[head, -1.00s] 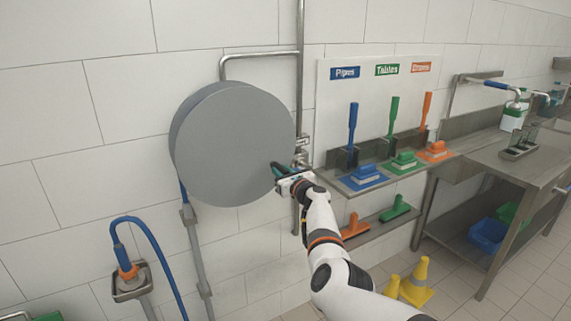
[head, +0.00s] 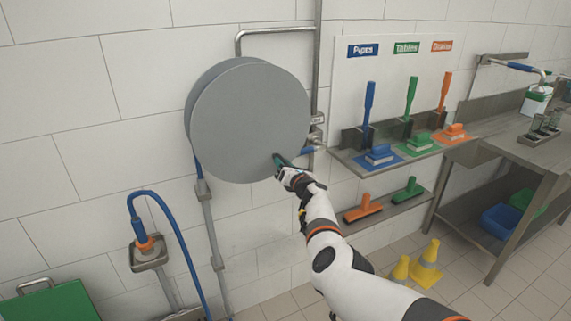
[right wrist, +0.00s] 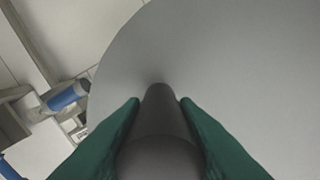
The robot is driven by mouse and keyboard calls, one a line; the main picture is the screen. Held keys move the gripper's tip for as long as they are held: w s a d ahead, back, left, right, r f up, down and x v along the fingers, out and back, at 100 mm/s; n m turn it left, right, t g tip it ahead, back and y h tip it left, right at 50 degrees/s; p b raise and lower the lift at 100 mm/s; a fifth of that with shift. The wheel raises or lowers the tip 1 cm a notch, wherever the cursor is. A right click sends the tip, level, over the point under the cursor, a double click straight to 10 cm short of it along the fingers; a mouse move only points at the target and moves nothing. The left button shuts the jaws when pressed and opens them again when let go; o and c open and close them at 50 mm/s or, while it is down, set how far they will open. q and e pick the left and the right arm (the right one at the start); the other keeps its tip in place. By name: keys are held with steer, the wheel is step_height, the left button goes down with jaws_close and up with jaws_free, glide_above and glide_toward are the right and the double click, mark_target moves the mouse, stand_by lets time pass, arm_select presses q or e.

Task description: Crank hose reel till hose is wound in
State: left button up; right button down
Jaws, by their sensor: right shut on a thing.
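The hose reel (head: 245,115) is a large grey disc on the wall at the middle of the head view. Its face fills much of the right wrist view (right wrist: 235,70). My right gripper (head: 280,162) is at the lower right of the disc face. In the right wrist view its green fingers lie on both sides of a grey cylindrical crank handle (right wrist: 160,125) and are shut on it. The blue hose (head: 176,232) hangs below the reel and loops up to an orange-collared end (head: 144,242) at a wall holder. My left gripper is not in view.
A steel pipe (head: 317,60) runs up the wall close to the disc's right edge, with a valve beside it. A shelf (head: 345,160) with coloured brushes is further right. Yellow cones (head: 426,262) stand on the floor. A green lid (head: 52,303) is at lower left.

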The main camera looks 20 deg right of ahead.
steer(key=shift+f, duration=0.15)
steer(key=c, duration=1.1)
jaws_free()
steer(key=shift+s+r+p, duration=0.2)
steer(key=shift+s+p, duration=0.3)
steer(key=shift+p, duration=0.2)
steer(key=shift+s+d+f+p, duration=0.1)
steer(key=shift+s+p, duration=0.7)
steer(key=shift+s, duration=2)
steer(key=shift+s+d+f+p, duration=0.1)
steer(key=shift+s+p, duration=0.7)
steer(key=shift+s, duration=1.95)
